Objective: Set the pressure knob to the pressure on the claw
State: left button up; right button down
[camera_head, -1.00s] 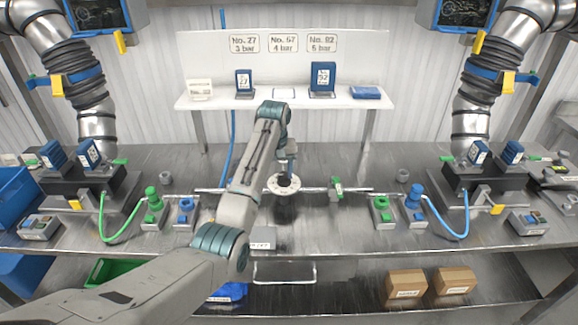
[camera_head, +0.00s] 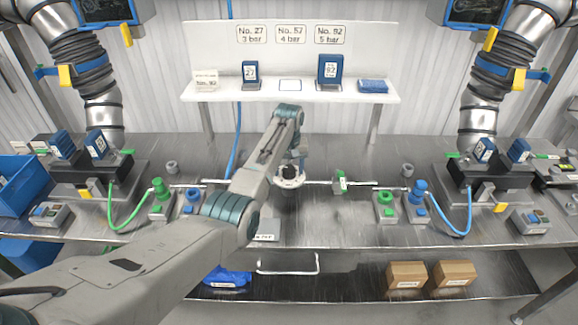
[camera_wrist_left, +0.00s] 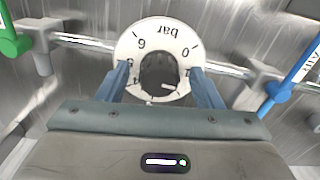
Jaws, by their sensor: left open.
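A round white pressure dial (camera_wrist_left: 128,48) marked "bar", with 0 and 6 readable, fills the top middle of the left wrist view. Its black knob (camera_wrist_left: 158,72) has a white mark towards the lower right; I cannot read the value it points to. My left gripper (camera_wrist_left: 161,88) is open, its two blue fingers on either side of the knob, contact unclear. In the head view the dial (camera_head: 289,184) is partly hidden by my left gripper (camera_head: 291,171). Blue numbered blocks sit in the left holder (camera_head: 97,143) and right holder (camera_head: 483,150); which is the claw is unclear.
Signs on the back panel read No. 27 3 bar (camera_head: 251,34), No. 57 4 bar (camera_head: 290,34) and No. 92 5 bar (camera_head: 329,34). Blue blocks 27 (camera_head: 250,74) and 92 (camera_head: 330,70) stand on the white shelf (camera_head: 213,93). A pipe with a green valve (camera_head: 340,182) runs beside the dial.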

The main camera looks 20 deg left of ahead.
pick_arm(q)
jog(key=shift+w+f, duration=0.1)
jog(key=shift+f, duration=0.2)
jog(key=shift+c, duration=0.2)
jog(key=c, duration=1)
jog(key=shift+o, duration=0.4)
jog(key=shift+r+m, duration=0.1)
jog(key=shift+m, duration=0.2)
